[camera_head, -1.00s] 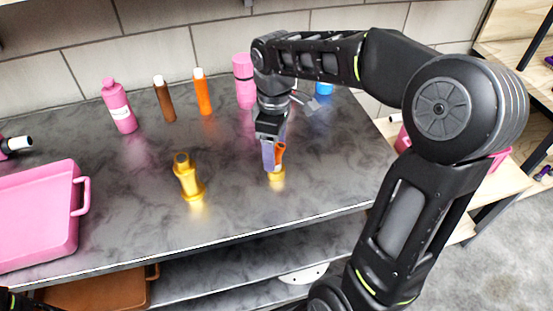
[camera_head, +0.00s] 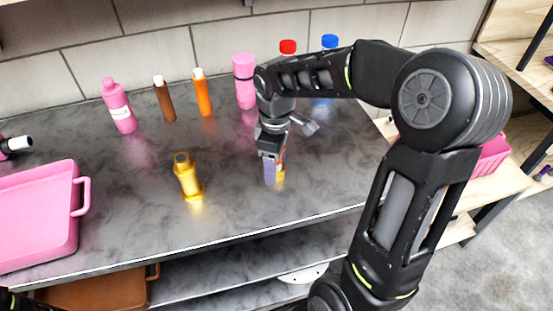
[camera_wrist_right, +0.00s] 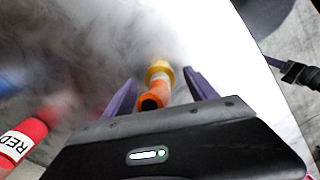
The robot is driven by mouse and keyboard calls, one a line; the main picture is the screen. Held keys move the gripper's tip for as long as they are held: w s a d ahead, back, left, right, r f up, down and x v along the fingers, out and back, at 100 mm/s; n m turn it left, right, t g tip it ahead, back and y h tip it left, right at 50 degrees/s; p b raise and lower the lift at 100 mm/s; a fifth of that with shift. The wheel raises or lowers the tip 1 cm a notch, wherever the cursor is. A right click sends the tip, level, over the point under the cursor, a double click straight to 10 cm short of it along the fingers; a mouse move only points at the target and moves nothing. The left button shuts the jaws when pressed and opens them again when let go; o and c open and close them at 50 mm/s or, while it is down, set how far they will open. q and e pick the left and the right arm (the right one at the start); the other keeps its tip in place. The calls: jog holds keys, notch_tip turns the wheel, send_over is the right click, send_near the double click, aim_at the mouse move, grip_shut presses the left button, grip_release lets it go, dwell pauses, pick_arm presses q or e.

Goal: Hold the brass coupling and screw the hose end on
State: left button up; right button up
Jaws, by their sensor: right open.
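The brass coupling (camera_head: 187,178) stands upright on the grey worktop, left of my right gripper (camera_head: 274,178) in the head view. The hose end, an orange piece with a brass fitting, is mostly hidden behind the gripper; its brass part (camera_head: 281,173) shows at the fingers' right. In the right wrist view, the orange part (camera_wrist_right: 154,95) and brass part (camera_wrist_right: 159,70) lie between the two purple fingers of the right gripper (camera_wrist_right: 160,80). The fingers are open, with gaps on both sides.
A pink tray (camera_head: 78,243) lies at the left. Pink (camera_head: 119,105), brown (camera_head: 164,99) and orange (camera_head: 202,92) bottles stand along the back, with a pink cylinder (camera_head: 244,82) and red-capped (camera_head: 288,47) and blue-capped (camera_head: 329,42) bottles. The worktop around the coupling is clear.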

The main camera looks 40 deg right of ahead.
grip_shut()
dwell(0.7)
